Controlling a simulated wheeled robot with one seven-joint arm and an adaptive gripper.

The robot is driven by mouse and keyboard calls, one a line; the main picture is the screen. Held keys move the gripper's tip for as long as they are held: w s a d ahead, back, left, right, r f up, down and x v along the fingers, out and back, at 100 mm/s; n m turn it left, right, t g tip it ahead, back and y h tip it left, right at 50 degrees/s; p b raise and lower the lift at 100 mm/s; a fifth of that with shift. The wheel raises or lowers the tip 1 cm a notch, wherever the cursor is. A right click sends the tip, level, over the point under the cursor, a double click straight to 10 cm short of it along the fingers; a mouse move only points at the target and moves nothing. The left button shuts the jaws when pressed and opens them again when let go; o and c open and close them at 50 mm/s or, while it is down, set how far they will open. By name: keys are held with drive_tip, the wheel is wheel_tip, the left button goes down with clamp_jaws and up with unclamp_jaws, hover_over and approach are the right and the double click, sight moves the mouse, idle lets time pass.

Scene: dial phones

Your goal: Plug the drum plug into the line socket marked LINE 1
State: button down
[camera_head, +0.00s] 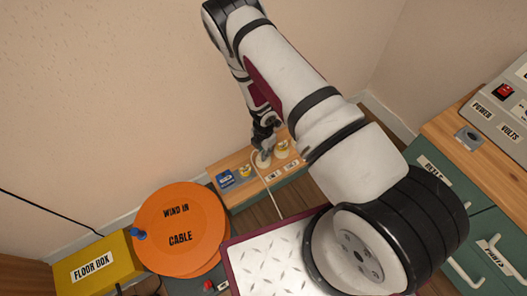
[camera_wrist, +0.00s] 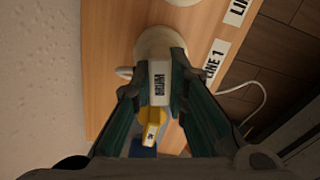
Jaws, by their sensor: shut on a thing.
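The drum plug (camera_wrist: 159,82) is a pale block marked DRUM, held between the two fingers of my gripper (camera_wrist: 159,92) in the wrist view. My gripper also shows in the head view (camera_head: 265,138), low over the wooden shelf. A round cream socket (camera_wrist: 157,40) lies just beyond the plug, beside the LINE 1 label (camera_wrist: 214,61). The plug overlaps this socket in the picture; I cannot tell whether it is seated in it. A white cable (camera_head: 268,187) runs from near the gripper down to the right.
A yellow plug-like piece (camera_wrist: 151,132) is near the gripper. A LINE label (camera_wrist: 237,10) marks another socket. The orange cable drum (camera_head: 180,222), yellow floor box (camera_head: 92,262), blue card (camera_head: 225,179) and green cabinet (camera_head: 430,200) stand around. A wall is close behind the shelf (camera_head: 222,165).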

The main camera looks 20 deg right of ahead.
drive_tip(key=shift+f, duration=0.2)
drive_tip(key=c, duration=1.5)
unclamp_jaws()
drive_tip(key=c, duration=0.3)
drive_tip(key=shift+r, duration=0.1)
wheel_tip(320, 180, up, 8)
drive_tip(key=p, duration=0.7)
drive_tip(key=shift+f, duration=0.35)
